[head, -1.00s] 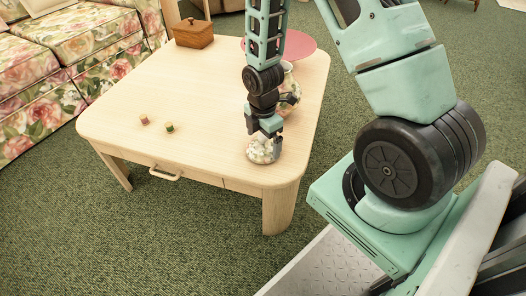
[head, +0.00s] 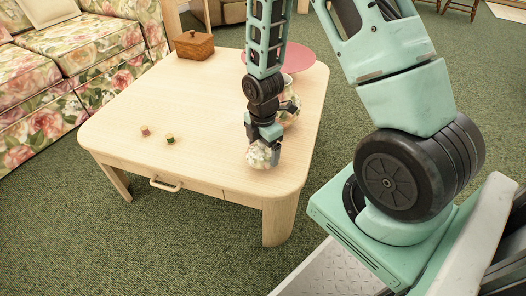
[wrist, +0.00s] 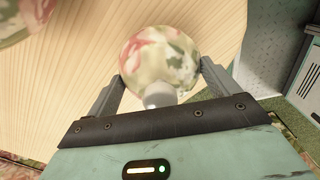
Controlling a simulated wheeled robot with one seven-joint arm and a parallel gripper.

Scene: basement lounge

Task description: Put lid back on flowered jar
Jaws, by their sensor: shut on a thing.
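The flowered lid (head: 262,156) is at the near right part of the wooden table. My gripper (head: 263,146) is shut on it from above. In the wrist view the round lid (wrist: 160,58), cream with pink and green flowers and a pale knob, sits between the two fingers (wrist: 158,85). I cannot tell whether it still touches the table. The flowered jar (head: 289,106) stands upright on the table behind my gripper, partly hidden by my arm. A blurred flowered part of the jar (wrist: 15,18) shows at the wrist view's upper left corner.
The wooden table (head: 205,110) is mostly clear. Two small objects (head: 158,135) lie at its front left. A brown box (head: 194,45) stands at the far left corner. A round pink mat (head: 300,55) lies at the back right. A flowered sofa (head: 50,100) is at left.

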